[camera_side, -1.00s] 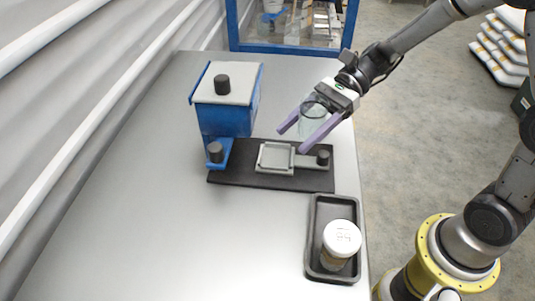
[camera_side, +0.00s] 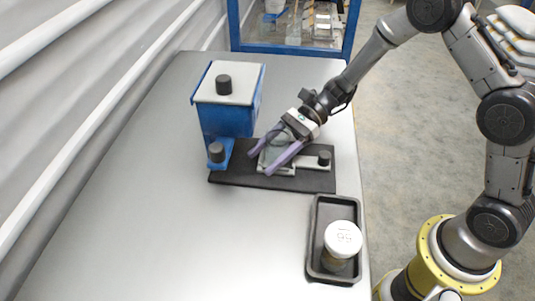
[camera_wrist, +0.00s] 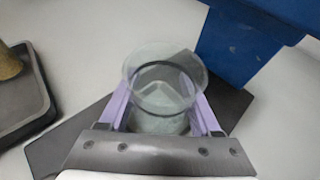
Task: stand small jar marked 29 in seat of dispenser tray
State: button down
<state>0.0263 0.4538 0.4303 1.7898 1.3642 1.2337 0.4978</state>
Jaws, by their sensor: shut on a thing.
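My gripper (camera_side: 262,162) is shut on a clear, empty-looking glass jar (camera_wrist: 163,82), one finger on each side of it. In the side view, the jar (camera_side: 274,151) is mostly hidden between the fingers. No number can be read on it. The jar is at the grey square seat of the dispenser tray (camera_side: 290,170), which lies on a black base plate (camera_side: 232,178). I cannot tell whether the jar's bottom touches the seat. In the wrist view the jar's open rim faces the camera and the seat is hidden.
The blue hopper (camera_side: 229,115) with a grey lid and black knob stands left of the gripper. A black knob (camera_side: 324,158) sits at the tray's right end. A black bin (camera_side: 318,225) at front right holds a white-lidded jar (camera_side: 343,239). The table's left side is clear.

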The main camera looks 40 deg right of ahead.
jog(key=shift+f, duration=0.1)
jog(key=shift+c, duration=0.5)
grip_release()
